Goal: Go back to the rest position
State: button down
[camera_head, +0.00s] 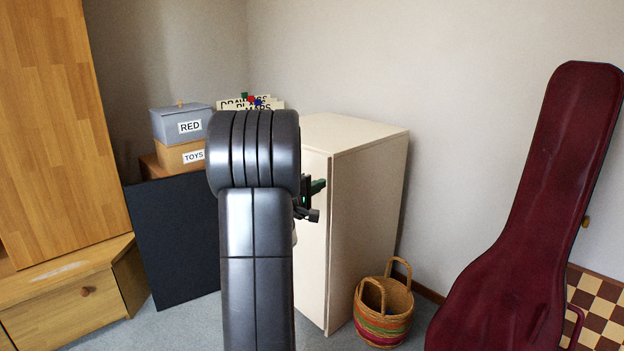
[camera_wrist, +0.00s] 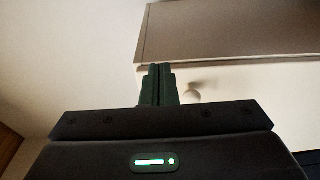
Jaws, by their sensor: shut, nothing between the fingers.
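My gripper (camera_wrist: 158,72) shows in the wrist view with its green fingers together and nothing between them. In the head view my gripper is mostly hidden behind my own dark arm, and only a green fingertip part (camera_head: 318,186) shows at the arm's right. It is in front of a cream cabinet (camera_head: 368,215). In the wrist view the cabinet (camera_wrist: 240,95) fills the right side, with a round pale knob (camera_wrist: 191,92) just right of the fingers. I cannot tell whether the fingers touch the cabinet.
A dark panel (camera_head: 175,240) leans below. A woven basket (camera_head: 384,312) stands by the cabinet. A maroon instrument case (camera_head: 520,220) leans at right; a wooden drawer unit (camera_head: 75,300) is at left.

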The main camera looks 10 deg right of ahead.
jog(key=shift+s, duration=0.4)
